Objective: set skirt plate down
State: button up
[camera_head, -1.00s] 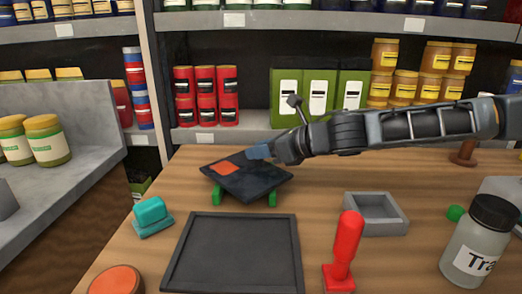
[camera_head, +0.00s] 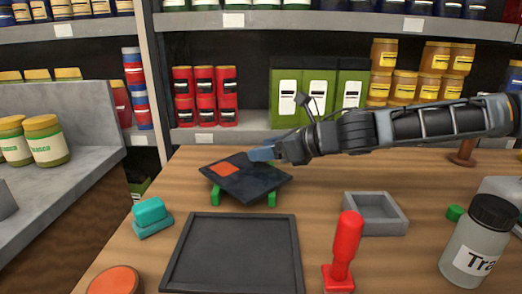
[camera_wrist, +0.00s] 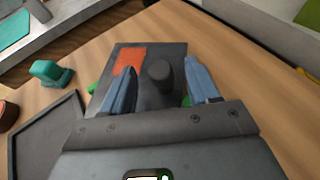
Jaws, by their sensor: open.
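The skirt plate is, as far as I can tell, the dark square plate (camera_head: 255,185) with an orange patch (camera_head: 229,165). It rests on green supports (camera_head: 215,195) on the wooden bench, and also shows in the wrist view (camera_wrist: 142,59). A dark round knob (camera_wrist: 160,78) stands up from it. My gripper (camera_head: 262,154) is at the plate's far right side. In the wrist view my gripper (camera_wrist: 161,66) is open, with one blue finger on each side of the knob and gaps between. The supports are mostly hidden under the plate.
A black tray (camera_head: 297,255) lies in front of the plate. A teal block (camera_head: 151,214), a red-handled stamp (camera_head: 344,245), a grey open box (camera_head: 400,225) and a labelled bottle (camera_head: 478,245) stand around it. Stocked shelves rise behind the bench.

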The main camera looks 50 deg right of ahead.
jog(key=v, duration=1)
